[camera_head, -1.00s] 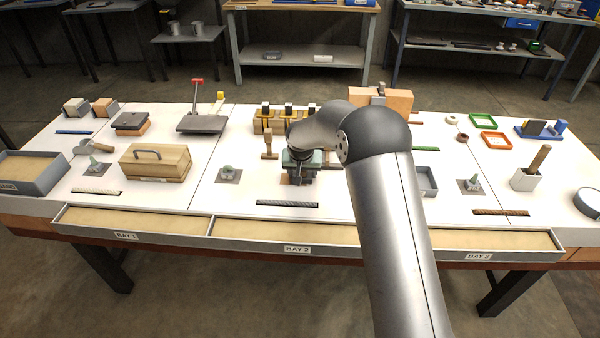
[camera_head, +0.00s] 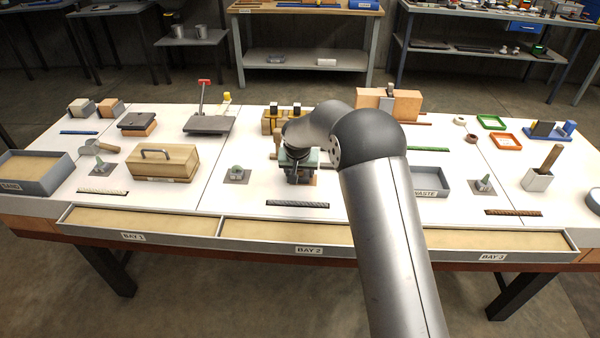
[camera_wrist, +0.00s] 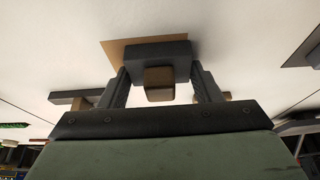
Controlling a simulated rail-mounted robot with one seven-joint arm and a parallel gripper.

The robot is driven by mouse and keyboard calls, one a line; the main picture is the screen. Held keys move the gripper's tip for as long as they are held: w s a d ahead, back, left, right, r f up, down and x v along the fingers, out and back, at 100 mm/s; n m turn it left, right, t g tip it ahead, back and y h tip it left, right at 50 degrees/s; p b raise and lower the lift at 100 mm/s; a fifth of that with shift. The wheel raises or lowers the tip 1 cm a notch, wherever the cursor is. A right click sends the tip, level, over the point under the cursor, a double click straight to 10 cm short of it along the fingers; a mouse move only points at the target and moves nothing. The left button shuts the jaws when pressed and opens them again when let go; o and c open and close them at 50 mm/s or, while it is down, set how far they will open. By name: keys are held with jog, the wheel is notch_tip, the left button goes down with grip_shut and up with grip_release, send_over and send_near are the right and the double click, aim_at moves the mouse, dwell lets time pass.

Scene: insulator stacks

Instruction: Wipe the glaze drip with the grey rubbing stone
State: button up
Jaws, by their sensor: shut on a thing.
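My gripper (camera_wrist: 165,88) points down over the middle bay of the white bench. In the wrist view its two fingers are shut on a dark grey block with a brown knob, which looks like the grey rubbing stone (camera_wrist: 158,54). A tan flat piece (camera_wrist: 115,46) shows behind or under the stone; I cannot tell whether they touch. In the head view my gripper (camera_head: 299,165) and arm mostly hide the stone. I cannot make out the glaze drip.
A wooden-handled tool (camera_head: 276,146) stands just left of my gripper. A dark strip (camera_head: 298,204) lies in front. A grey waste tray (camera_head: 430,182) is to the right, a lidded wooden box (camera_head: 165,163) to the left. Wooden blocks (camera_head: 390,104) stand behind my arm.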

jog(key=shift+a, duration=0.45)
notch_tip(320, 180, up, 4)
jog(key=shift+d+f+p, duration=0.1)
jog(key=shift+f+p, duration=0.1)
jog(key=shift+p, duration=0.5)
jog(key=shift+r+p, duration=1.15)
jog(key=shift+r, duration=1.2)
